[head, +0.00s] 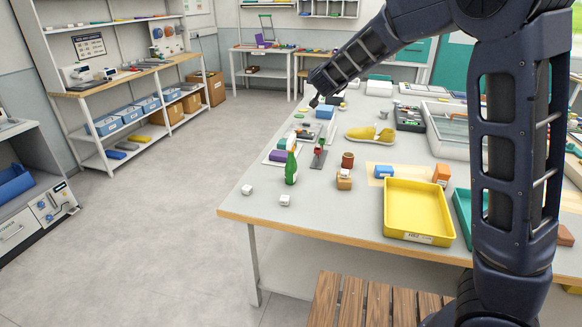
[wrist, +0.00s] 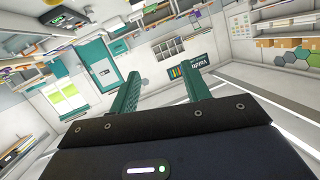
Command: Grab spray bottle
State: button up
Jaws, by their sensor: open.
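The wrist view points at the room and does not show the bottle.
A dark stand with a red part (head: 319,152) is close right of the bottle. A purple block (head: 277,156) lies just left of it. White cubes (head: 285,200) lie nearer the front. A yellow tray (head: 417,211) sits to the right. The table between the cubes and tray is clear.

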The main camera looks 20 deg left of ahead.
jog(key=s+a+f+t+h, duration=0.1)
jog(key=s+a+t+h, duration=0.1)
jog(key=s+a, duration=0.35)
jog(key=s+a+t+h, duration=0.1)
jog(key=s+a, duration=0.2)
jog(key=a, duration=0.5)
send_near(291, 138)
jog(key=shift+m, duration=0.3)
jog(key=w, duration=0.4)
jog(key=shift+w+a+f, duration=0.15)
jog(key=shift+w+f, duration=0.1)
jog(key=shift+w, duration=0.15)
jog(key=shift+w+f, duration=0.1)
jog(key=shift+w, duration=1.15)
jog(key=shift+w+f, duration=0.15)
jog(key=shift+w, duration=1.15)
grip_shut()
